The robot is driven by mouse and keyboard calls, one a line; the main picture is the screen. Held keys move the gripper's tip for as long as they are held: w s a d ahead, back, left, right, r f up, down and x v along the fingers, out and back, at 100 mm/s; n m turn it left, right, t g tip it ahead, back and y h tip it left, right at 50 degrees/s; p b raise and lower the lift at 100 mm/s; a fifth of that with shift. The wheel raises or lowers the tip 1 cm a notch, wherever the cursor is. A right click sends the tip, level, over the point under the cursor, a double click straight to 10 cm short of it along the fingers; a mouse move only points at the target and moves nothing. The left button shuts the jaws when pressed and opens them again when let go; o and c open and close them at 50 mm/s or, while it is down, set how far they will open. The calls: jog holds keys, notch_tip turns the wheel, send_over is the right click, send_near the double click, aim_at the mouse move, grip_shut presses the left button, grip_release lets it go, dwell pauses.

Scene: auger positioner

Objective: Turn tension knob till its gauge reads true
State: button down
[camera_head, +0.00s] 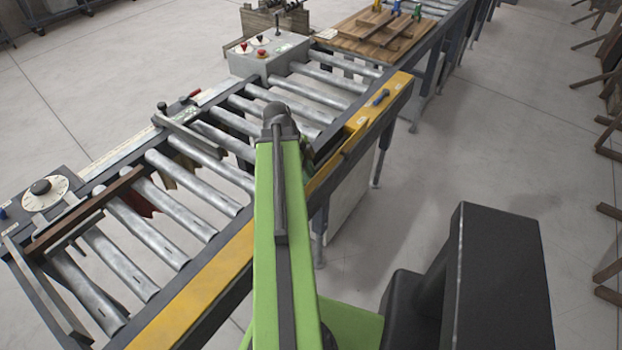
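A black round knob (40,187) sits in the middle of a white dial plate (52,196) on a grey housing at the far left of the conveyor. The plate has marks around the knob, too small to read. I cannot tell whether this is the tension knob, and no gauge reading can be made out. My green arm reaches over the front yellow rail, and its elbow is over the rollers at mid-picture. The end of the arm is hidden behind my own links, so my gripper does not show. My visible arm is well right of the knob.
A grey control box (268,57) with red knobs stands behind the rollers. A brown bar (85,212) crosses the left rollers. A wooden pallet (372,38) lies at the back.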

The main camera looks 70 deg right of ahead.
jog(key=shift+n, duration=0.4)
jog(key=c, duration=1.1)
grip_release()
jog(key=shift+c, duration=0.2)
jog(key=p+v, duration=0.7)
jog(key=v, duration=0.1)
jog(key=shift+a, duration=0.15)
